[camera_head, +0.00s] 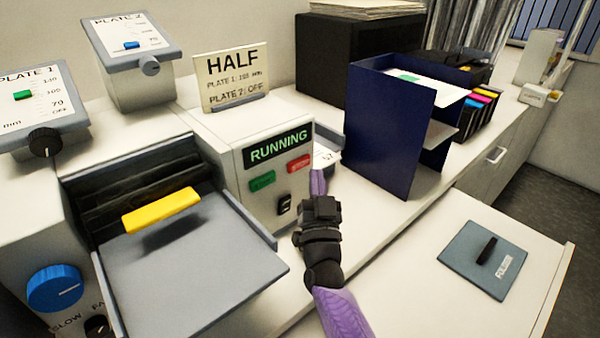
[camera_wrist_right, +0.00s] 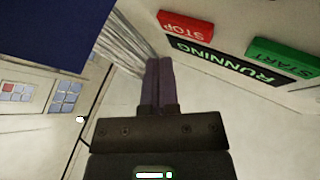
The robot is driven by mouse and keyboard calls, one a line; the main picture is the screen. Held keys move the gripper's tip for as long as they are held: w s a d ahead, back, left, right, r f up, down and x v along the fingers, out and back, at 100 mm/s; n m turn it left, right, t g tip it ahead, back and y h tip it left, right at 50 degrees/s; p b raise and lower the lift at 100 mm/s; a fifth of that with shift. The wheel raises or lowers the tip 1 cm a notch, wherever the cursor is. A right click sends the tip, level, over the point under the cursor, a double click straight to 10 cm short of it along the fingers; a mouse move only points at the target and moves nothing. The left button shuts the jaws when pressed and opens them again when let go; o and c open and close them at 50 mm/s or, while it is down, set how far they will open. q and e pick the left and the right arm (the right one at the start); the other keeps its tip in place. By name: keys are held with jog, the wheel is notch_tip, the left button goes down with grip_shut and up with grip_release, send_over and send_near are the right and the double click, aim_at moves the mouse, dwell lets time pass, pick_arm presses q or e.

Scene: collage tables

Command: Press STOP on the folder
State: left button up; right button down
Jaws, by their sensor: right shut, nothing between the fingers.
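The folder (camera_head: 233,140) is a white machine with a dark display reading RUNNING (camera_head: 279,147) on its front panel. Below the display are a green button (camera_head: 262,181) and the red STOP button (camera_head: 299,164) to its right. In the right wrist view the STOP button (camera_wrist_right: 186,25) and the green START button (camera_wrist_right: 283,60) show at the top right. My right gripper (camera_head: 318,182) is shut and empty, its purple fingers just in front of and below the STOP button. They show again in the right wrist view (camera_wrist_right: 159,85), apart from the button. My left gripper is not in view.
A dark blue shelf unit (camera_head: 385,130) stands close to the right of my gripper. A grey tray (camera_head: 190,280) with a yellow bar (camera_head: 161,210) lies at the left. A HALF sign (camera_head: 231,75) stands on the folder. The right counter is mostly clear around a grey-blue plate (camera_head: 455,250).

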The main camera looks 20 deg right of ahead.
aim_at(299, 163)
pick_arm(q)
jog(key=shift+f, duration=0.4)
pick_arm(e)
jog(key=shift+w+a, duration=0.25)
jog(key=shift+w, duration=0.4)
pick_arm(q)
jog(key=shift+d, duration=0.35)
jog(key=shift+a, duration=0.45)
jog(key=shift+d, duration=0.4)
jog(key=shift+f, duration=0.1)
pick_arm(e)
jog(key=shift+w, duration=0.1)
jog(key=shift+w+a+b, duration=0.1)
jog(key=shift+w+b, duration=0.2)
jog(key=shift+b, duration=0.1)
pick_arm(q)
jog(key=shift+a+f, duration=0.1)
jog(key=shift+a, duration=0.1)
